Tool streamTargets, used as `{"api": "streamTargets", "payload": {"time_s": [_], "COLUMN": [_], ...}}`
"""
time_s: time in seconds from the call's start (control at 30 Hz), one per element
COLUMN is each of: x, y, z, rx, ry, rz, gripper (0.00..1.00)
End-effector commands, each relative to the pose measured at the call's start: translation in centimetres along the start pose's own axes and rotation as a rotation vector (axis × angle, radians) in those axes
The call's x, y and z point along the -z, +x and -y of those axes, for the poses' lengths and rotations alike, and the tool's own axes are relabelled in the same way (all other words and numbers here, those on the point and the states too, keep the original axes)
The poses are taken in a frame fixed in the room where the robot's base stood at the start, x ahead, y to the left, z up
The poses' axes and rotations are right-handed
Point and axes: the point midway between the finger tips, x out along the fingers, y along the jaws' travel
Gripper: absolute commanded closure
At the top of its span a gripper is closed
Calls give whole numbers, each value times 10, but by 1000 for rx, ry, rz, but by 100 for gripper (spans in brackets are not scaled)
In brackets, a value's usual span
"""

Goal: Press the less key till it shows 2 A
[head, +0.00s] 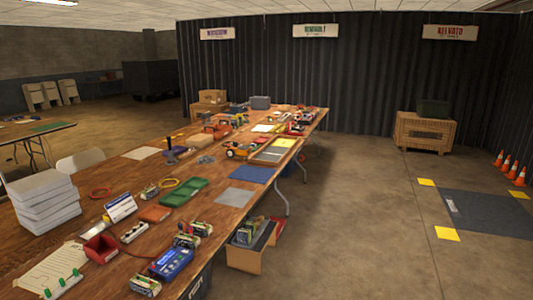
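A blue box-shaped device (171,262), which looks like a charger, sits on the long wooden table (232,197) near its front right edge. Its keys and any display are too small to read, so I cannot tell the less key or the number shown. Small battery-like packs lie close around it: one (145,286) at its lower left, others (187,240) just behind it. My gripper is not in view.
A red bin (101,248), a black-and-white strip (134,232), a tilted white card (121,208) and a green tray (184,192) are near the device. A cardboard box (250,250) stands on the floor beside the table. The floor to the right is open, with orange cones (506,163) far off.

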Motion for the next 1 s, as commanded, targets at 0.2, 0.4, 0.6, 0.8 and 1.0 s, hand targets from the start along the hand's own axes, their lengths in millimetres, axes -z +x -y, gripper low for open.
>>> {"api": "streamTargets", "payload": {"time_s": [0.2, 0.4, 0.6, 0.8, 1.0], "x": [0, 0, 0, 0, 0], "y": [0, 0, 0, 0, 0], "z": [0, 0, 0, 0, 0], "rx": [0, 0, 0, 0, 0], "ry": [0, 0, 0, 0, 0], "rz": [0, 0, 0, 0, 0], "gripper": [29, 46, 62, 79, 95]}}
